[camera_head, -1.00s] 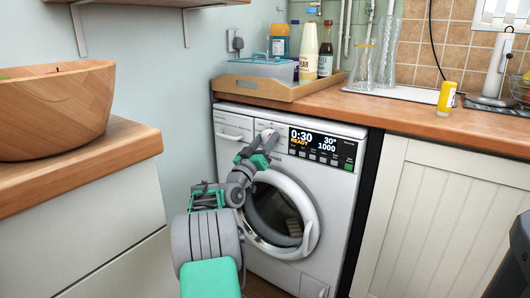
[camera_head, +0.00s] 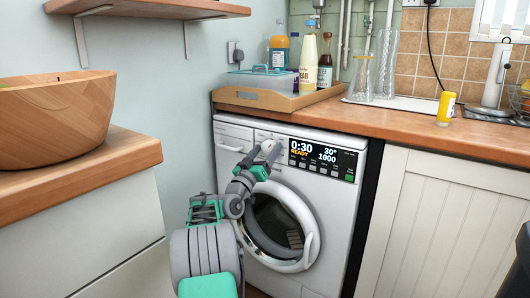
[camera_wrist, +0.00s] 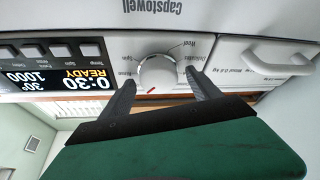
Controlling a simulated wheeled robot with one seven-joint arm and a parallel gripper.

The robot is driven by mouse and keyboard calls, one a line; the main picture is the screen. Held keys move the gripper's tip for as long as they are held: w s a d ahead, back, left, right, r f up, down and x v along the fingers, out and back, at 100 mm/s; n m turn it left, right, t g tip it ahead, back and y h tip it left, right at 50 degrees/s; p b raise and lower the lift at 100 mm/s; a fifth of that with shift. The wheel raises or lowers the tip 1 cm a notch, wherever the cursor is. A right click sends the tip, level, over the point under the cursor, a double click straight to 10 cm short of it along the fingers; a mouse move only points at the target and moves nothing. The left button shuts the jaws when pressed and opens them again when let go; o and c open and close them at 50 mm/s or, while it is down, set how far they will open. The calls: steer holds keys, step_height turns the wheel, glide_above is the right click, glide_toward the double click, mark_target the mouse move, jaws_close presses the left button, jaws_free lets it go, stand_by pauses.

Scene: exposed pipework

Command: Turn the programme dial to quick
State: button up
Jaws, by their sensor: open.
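The white programme dial (camera_head: 267,146) is on the washing machine's front panel, left of the display (camera_head: 321,155), which reads 0:30 READY, 30° and 1000. My gripper (camera_head: 256,160) is in front of the dial. In the wrist view, which is upside down, the dial (camera_wrist: 158,71) shows between the open fingers, one on each side. I cannot tell whether they touch it. A red mark is on the dial's edge nearest my palm. Labels such as Wool, Delicate, Spin and Rinse show around it; a Quick label is not readable.
The machine's detergent drawer (camera_head: 233,139) is left of the dial, and its round door (camera_head: 276,228) is below. The wooden worktop (camera_head: 300,118) overhangs the panel. A wooden tray (camera_head: 262,99) with bottles stands above. A counter with a wooden bowl (camera_head: 50,120) is at the left.

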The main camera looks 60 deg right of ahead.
steer(key=shift+r, duration=0.1)
steer(key=r+p, duration=0.2)
steer(key=r, duration=0.1)
steer(key=r+p, duration=0.1)
steer(key=shift+s+a+r, duration=0.1)
steer(key=shift+a+r, duration=0.2)
steer(key=shift+a, duration=0.05)
steer(key=s+a+r+p, duration=0.2)
steer(key=s+a+r, duration=0.1)
steer(key=a, duration=0.3)
steer(key=s+a+r+p, duration=0.2)
steer(key=s+a+r, duration=0.1)
steer(key=a+r, duration=0.2)
steer(key=shift+a, duration=0.4)
steer(key=shift+r, duration=0.1)
